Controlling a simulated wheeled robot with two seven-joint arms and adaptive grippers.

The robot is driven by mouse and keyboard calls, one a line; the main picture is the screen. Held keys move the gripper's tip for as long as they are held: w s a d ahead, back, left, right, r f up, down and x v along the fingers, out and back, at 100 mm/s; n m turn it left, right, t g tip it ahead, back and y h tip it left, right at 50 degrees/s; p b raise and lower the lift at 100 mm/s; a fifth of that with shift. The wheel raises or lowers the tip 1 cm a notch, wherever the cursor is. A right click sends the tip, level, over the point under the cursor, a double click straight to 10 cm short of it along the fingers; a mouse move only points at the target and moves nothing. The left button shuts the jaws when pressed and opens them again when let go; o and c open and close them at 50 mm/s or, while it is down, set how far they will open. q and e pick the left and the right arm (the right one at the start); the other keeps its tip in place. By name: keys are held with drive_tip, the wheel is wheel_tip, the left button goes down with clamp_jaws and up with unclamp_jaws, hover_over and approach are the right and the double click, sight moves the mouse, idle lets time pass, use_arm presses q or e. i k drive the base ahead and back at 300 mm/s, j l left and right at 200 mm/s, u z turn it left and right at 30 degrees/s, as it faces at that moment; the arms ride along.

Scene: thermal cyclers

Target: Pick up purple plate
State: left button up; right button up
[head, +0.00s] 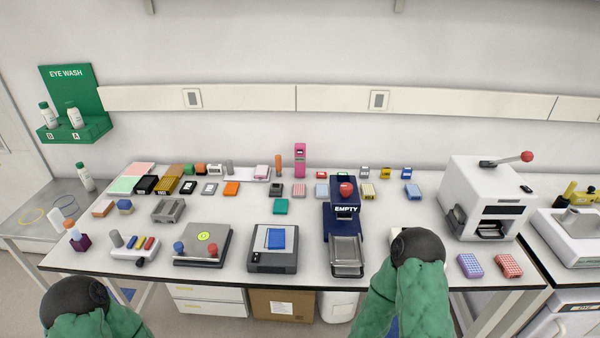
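A purple plate (470,265) lies flat on the bench near its front right edge. It is a small block with a grid of wells on top, and nothing touches it. My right arm's green sleeve and dark rounded end are just left of it, over the bench's front edge. My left arm's dark end is at the lower left, in front of the bench. No gripper fingers show on either arm.
A blue device marked EMPTY (343,225) stands left of my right arm. Many small blocks fill the bench's back.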

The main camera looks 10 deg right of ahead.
sight(471, 266)
drive_tip(key=z, duration=1.8)
drive_tip(key=i+l+u, duration=0.2)
drive_tip(key=u, duration=0.2)
drive_tip(key=i+l+u, duration=0.15)
drive_tip(key=l+u, duration=0.25)
drive_tip(key=i+l+u, duration=0.15)
drive_tip(key=l+u, duration=0.25)
drive_tip(key=j, duration=0.15)
